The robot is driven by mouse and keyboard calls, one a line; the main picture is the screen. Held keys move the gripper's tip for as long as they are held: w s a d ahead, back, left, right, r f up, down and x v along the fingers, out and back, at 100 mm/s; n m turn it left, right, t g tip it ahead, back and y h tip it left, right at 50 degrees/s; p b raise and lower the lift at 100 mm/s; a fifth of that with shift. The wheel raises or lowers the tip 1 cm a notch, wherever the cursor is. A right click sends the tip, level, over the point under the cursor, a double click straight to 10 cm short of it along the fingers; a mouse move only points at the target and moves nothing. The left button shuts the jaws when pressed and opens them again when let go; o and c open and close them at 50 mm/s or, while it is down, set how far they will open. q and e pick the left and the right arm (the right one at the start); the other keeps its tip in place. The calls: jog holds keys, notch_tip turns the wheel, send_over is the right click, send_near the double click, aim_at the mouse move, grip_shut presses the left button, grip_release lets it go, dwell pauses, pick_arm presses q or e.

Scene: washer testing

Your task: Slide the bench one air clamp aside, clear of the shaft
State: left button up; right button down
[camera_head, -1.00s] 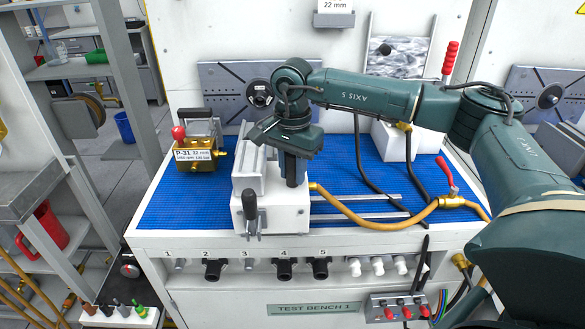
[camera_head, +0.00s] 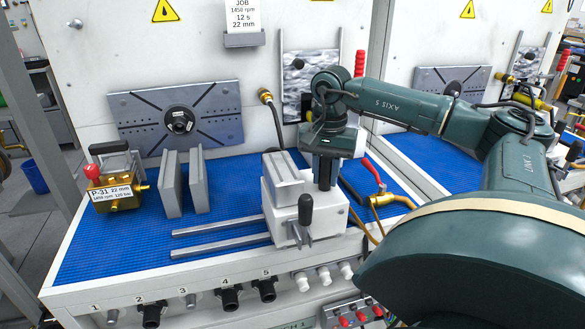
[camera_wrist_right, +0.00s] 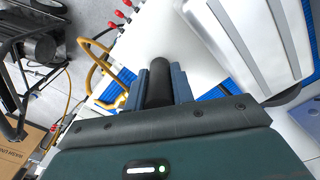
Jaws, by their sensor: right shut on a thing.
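The air clamp (camera_head: 283,212) is a white block with a grey ribbed jaw and a black-knobbed lever, at the right end of two grey rails (camera_head: 222,238). My right gripper (camera_head: 325,172) is shut on the clamp's dark upright handle. In the right wrist view, its blue-grey fingers (camera_wrist_right: 161,92) close around the black handle (camera_wrist_right: 158,80), above the white clamp body (camera_wrist_right: 192,68). The shaft end (camera_head: 179,121) sits in the slotted grey plate at the back, left of the clamp, with the clamp apart from it. My left gripper does not show.
Two grey upright plates (camera_head: 172,185) stand on the blue mat (camera_head: 110,235) below the shaft. A brass pump (camera_head: 113,192) with a red knob is at the left. A brass valve with a red lever (camera_head: 374,175) is close right of the clamp.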

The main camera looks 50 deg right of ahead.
aim_at(337, 186)
jog(key=shift+s+d, duration=0.35)
jog(key=shift+d, duration=0.2)
jog(key=shift+s+d, duration=0.3)
jog(key=shift+d, duration=0.2)
jog(key=shift+s+d, duration=0.1)
jog(key=shift+d, duration=0.15)
jog(key=c, duration=1.2)
grip_release()
jog(key=shift+s+d, duration=0.1)
jog(key=shift+c, duration=0.2)
jog(key=shift+o, duration=0.3)
